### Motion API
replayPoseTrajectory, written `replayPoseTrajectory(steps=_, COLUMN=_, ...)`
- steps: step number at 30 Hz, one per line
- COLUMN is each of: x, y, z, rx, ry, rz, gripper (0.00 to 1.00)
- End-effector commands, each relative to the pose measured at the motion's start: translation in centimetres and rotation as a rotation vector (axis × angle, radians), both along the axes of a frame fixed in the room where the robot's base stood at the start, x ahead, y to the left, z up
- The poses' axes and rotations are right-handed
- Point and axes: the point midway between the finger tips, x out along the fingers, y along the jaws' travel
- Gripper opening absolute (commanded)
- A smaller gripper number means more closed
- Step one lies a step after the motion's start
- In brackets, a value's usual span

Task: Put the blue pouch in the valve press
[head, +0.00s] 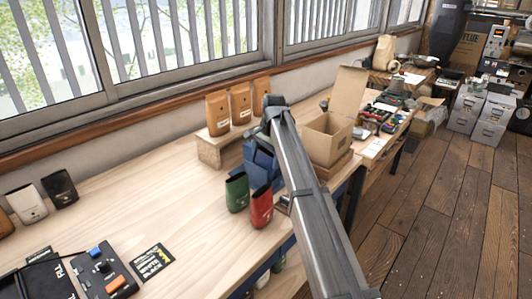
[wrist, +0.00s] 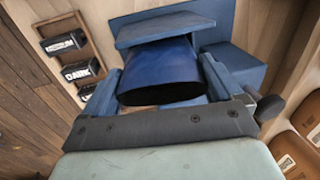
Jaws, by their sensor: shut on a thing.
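The blue pouch (wrist: 160,65) shows in the wrist view with its dark open mouth towards the camera. My gripper (wrist: 162,76) is shut on it, one finger on each side. The blue valve press (wrist: 165,27) surrounds it on the far side, and its flat upper plate overhangs the pouch's far end. I cannot tell whether the pouch touches the press base. In the head view my gripper (head: 268,130) is over the valve press (head: 258,165) on the bench, and the pouch cannot be told apart from the blue press there.
A green pouch (head: 237,191) and a red pouch (head: 262,208) stand in front of the press. Orange-brown pouches (head: 217,112) stand on a wooden riser (head: 210,152) behind it. An open cardboard box (head: 322,140) is to the right. The bench's left middle is clear.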

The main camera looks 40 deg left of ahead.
Motion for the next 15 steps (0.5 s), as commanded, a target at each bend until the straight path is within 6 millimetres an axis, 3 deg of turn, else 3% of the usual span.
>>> replayPoseTrajectory(steps=12, x=0.00, y=0.00, z=-0.09, rx=0.000, ry=0.000, rz=0.000, gripper=0.50)
replayPoseTrajectory(steps=13, x=0.00, y=0.00, z=-0.09, rx=0.000, ry=0.000, rz=0.000, gripper=0.94)
replayPoseTrajectory(steps=15, x=0.00, y=0.00, z=-0.09, rx=0.000, ry=0.000, rz=0.000, gripper=1.00)
